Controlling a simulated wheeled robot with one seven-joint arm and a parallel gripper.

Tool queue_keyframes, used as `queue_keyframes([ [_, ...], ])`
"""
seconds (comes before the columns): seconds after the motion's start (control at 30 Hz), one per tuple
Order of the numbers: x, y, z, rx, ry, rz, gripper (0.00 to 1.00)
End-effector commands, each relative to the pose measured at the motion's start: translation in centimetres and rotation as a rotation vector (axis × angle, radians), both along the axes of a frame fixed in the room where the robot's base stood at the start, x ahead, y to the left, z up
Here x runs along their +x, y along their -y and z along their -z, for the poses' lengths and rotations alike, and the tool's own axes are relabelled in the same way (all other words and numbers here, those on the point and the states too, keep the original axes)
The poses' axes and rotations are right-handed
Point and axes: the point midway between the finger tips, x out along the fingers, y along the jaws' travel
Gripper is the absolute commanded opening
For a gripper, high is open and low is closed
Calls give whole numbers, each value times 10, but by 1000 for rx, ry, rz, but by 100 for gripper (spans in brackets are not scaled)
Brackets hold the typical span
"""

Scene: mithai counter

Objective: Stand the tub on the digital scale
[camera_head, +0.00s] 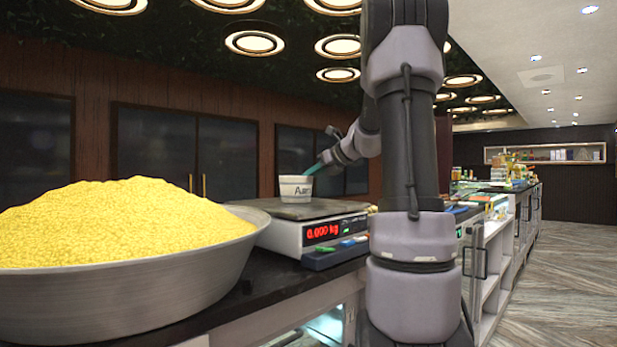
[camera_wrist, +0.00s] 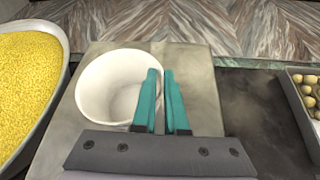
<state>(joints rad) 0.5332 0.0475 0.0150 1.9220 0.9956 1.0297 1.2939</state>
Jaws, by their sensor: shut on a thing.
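The tub (camera_head: 296,189) is a small white cup with dark lettering, upright and empty. It is over the pan of the digital scale (camera_head: 290,235), whose red display reads 0.000 kg. I cannot tell whether its base touches the pan. My gripper (camera_head: 313,170) reaches in from the right, its teal fingers at the tub's rim. In the wrist view the tub (camera_wrist: 112,88) is left of the fingers of my gripper (camera_wrist: 163,75), which are shut on its right wall. The grey scale pan (camera_wrist: 197,75) lies below.
A large metal bowl (camera_head: 150,285) heaped with yellow grains stands left of the scale, close to it. A tray of round brown sweets (camera_wrist: 307,90) lies at the right in the wrist view. Dark counter (camera_wrist: 262,110) between the pan and tray is clear.

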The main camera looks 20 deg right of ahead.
Motion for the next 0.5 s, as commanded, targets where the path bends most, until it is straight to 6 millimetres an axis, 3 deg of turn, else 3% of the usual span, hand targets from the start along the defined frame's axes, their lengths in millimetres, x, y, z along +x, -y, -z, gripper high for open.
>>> queue_keyframes([
  [0.03,0,0,1,0,-1,0,18],
  [0.1,0,0,1,0,0,0,40],
  [0.5,-2,2,-4,0,1,1,40],
])
